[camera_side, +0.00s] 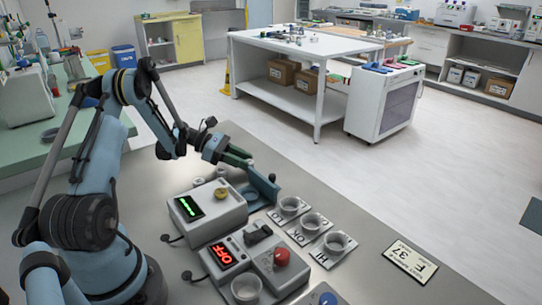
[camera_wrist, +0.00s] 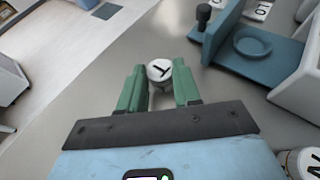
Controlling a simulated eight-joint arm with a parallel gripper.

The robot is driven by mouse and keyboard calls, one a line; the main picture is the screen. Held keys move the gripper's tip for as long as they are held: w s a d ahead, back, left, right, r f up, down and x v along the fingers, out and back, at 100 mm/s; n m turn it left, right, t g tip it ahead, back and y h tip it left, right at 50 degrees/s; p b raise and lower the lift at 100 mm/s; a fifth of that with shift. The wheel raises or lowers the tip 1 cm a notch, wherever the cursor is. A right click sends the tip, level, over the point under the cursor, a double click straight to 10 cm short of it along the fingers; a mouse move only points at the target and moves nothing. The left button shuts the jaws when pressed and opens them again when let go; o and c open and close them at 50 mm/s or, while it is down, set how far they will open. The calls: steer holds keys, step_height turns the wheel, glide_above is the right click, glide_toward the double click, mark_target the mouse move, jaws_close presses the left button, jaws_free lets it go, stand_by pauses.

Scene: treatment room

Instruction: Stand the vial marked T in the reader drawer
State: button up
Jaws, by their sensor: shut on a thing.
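The vial marked T (camera_wrist: 159,70) has a white cap with a black T and sits between the green fingers of my gripper (camera_wrist: 160,88) in the wrist view. My gripper is shut on it; whether the vial touches the table below cannot be told. In the side view my gripper (camera_side: 240,158) is beyond the blue drawer front, and the vial is hidden. The reader drawer (camera_wrist: 236,62) is blue, pulled out, with an empty dark round recess, to the right of the vial. It also shows in the side view (camera_side: 263,187), beside the reader (camera_side: 210,213) with a green display.
A second unit (camera_side: 243,258) shows a red OFF display, a red knob and a cup. Another white-capped vial (camera_wrist: 304,163) is at the wrist view's lower right. A blue upright drawer front (camera_wrist: 221,30) stands between vial and recess.

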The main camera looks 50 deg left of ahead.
steer(key=o, duration=1)
